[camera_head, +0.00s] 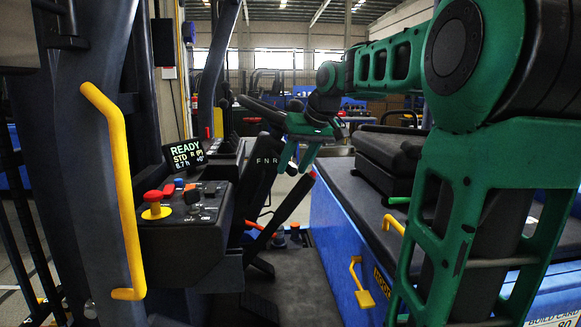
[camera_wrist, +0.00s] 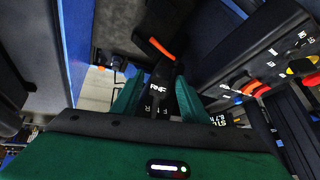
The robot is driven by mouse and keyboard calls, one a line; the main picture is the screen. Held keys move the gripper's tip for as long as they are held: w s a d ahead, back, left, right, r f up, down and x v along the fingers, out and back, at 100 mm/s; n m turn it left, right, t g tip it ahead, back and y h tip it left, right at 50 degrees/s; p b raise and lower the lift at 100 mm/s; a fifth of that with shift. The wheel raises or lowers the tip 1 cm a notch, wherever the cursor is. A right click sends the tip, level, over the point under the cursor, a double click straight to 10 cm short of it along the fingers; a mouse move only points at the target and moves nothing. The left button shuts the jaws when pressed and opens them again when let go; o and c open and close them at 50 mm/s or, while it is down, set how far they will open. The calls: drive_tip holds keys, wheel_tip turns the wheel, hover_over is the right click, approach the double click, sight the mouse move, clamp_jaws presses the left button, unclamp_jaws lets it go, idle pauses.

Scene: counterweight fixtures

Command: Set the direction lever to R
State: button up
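A dark steering-column panel with the letters F N R (camera_head: 267,160) stands in the middle of the head view. Its lettering also shows between my fingers in the wrist view (camera_wrist: 158,88). My gripper (camera_head: 297,162) is just right of the panel, its two green fingertips apart. In the wrist view my gripper (camera_wrist: 158,92) also has a gap between its fingers, with dark column parts behind it. I cannot clearly tell the direction lever from these dark parts, nor whether a finger touches it.
A side console with a red-topped yellow button (camera_head: 155,205) is at left, behind a yellow grab bar (camera_head: 120,180). A red-edged bar (camera_head: 294,198) slants below my gripper. A black seat (camera_head: 390,155) on a blue body is at right. The floor between is mostly clear.

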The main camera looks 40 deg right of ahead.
drive_tip(key=v, duration=1)
drive_tip(key=shift+r, duration=0.3)
drive_tip(key=shift+s, duration=0.1)
